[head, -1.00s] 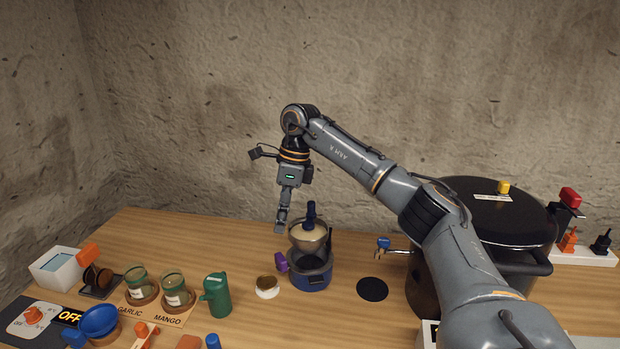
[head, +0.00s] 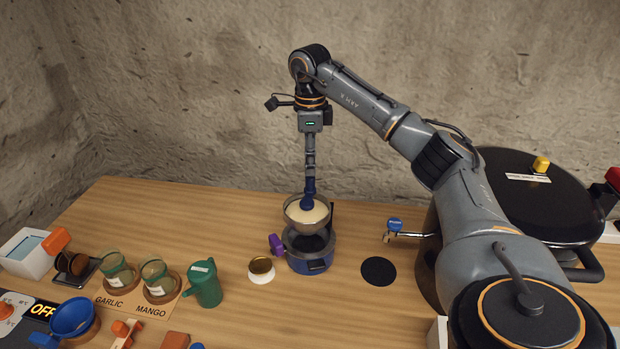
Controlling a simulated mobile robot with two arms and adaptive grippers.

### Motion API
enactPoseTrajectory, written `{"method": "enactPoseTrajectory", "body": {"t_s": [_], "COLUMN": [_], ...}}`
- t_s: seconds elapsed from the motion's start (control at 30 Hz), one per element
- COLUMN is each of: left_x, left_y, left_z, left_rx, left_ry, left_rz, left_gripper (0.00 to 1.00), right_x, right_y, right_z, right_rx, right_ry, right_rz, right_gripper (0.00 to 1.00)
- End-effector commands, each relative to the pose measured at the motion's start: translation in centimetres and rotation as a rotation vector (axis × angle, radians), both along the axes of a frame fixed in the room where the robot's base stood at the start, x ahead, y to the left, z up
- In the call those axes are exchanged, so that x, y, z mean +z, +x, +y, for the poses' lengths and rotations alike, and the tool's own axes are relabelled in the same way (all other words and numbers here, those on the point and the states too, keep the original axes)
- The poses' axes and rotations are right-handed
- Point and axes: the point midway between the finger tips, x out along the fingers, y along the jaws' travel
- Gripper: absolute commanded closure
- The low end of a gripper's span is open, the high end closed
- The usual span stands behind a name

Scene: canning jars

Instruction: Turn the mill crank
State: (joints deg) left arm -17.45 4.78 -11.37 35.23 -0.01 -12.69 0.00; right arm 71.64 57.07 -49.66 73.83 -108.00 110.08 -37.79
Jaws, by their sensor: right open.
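The mill is a metal bowl (head: 291,215) with pale cream contents, seated over a blue-based pot (head: 310,265). A dark blue upright crank knob (head: 308,201) stands in the bowl. A purple handle (head: 276,244) sticks out at the left of the pot. My right gripper (head: 310,174) points straight down right over the knob, its fingers seen narrow side on. The fingertips meet the knob's top in the picture; whether they touch or straddle it is hard to tell. The gripper is open. My left gripper is not in view.
A small white jar with a gold lid (head: 261,269) and a green jug (head: 204,284) stand left of the mill. A black disc (head: 379,270) lies to its right. A large black pot (head: 530,200) with a blue-handled tap (head: 396,226) stands further right, beneath my arm.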

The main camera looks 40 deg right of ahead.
Motion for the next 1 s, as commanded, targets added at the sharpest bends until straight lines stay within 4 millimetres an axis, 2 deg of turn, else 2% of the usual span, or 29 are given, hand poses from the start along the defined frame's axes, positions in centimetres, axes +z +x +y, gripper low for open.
{"method": "enactPoseTrajectory", "body": {"t_s": [0.1, 0.3, 0.5, 0.73, 0.93, 0.97, 1.0], "left_x": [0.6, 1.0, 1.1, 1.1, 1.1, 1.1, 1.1], "left_y": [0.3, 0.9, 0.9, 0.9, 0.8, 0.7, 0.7], "left_z": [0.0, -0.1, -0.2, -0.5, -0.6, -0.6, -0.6], "left_rx": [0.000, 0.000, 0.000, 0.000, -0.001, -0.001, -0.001], "left_ry": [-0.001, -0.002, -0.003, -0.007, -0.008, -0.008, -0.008], "left_rz": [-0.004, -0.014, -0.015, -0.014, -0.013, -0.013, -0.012], "left_gripper": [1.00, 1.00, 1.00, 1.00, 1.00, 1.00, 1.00], "right_x": [-2.3, -5.0, -6.0, -6.0, -6.0, -6.0, -6.0], "right_y": [-0.1, 0.0, 0.0, 0.0, 0.0, 0.0, 0.0], "right_z": [-0.1, 0.0, -0.1, 0.0, 0.0, 0.0, 0.0], "right_rx": [-0.001, -0.001, 0.000, 0.000, 0.000, 0.000, 0.000], "right_ry": [0.000, 0.001, 0.001, 0.001, 0.001, 0.001, 0.001], "right_rz": [0.003, 0.001, -0.001, -0.001, -0.001, -0.001, -0.001], "right_gripper": [0.54, 0.54, 0.54, 0.54, 0.95, 1.00, 1.00]}}
